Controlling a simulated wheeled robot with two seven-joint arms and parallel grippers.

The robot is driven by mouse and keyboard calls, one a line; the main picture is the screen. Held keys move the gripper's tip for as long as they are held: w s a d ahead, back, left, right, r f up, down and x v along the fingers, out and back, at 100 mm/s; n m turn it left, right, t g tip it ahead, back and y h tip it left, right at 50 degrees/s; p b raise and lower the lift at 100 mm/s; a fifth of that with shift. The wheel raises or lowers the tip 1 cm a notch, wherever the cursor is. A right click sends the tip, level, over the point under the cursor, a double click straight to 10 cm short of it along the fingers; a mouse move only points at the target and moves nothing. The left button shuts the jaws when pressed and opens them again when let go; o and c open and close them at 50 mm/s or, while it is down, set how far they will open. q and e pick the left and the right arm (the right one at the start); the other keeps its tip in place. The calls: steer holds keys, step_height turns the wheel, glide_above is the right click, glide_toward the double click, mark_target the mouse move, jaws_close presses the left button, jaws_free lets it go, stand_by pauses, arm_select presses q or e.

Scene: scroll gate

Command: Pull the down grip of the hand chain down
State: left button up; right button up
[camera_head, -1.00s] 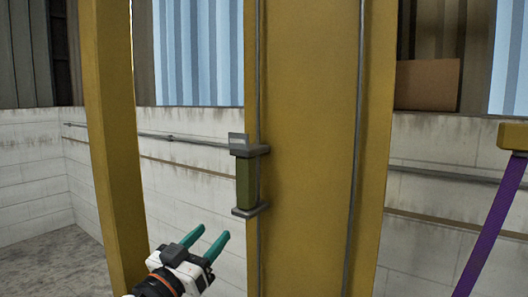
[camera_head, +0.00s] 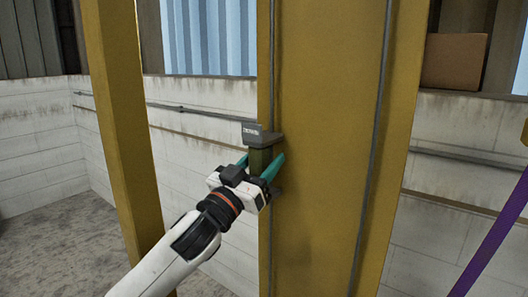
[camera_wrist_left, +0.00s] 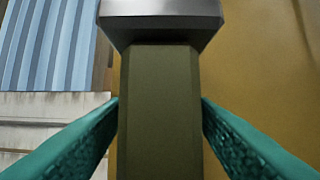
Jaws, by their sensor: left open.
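The down grip (camera_head: 260,159) is an olive-green block on the hand chain (camera_head: 271,60), with a grey cap and label (camera_head: 262,134) above it and a grey flange below, partly hidden by my gripper. My left gripper (camera_head: 261,163) is open, with its teal fingers on either side of the grip. In the left wrist view the green grip (camera_wrist_left: 160,115) stands upright between the two fingers, under its grey cap (camera_wrist_left: 160,18). The fingertips lie close to its sides; I cannot tell whether they touch. My right gripper is not in view.
A wide yellow post (camera_head: 325,150) stands right behind the grip, with a second chain or rod (camera_head: 370,150) along it. A narrower yellow post (camera_head: 120,130) stands at the left. A purple strap (camera_head: 497,235) hangs at the right.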

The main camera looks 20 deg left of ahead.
arm_select(q)
steer(key=shift+w+d+r, duration=0.1)
steer(key=shift+w, duration=0.2)
jaws_close()
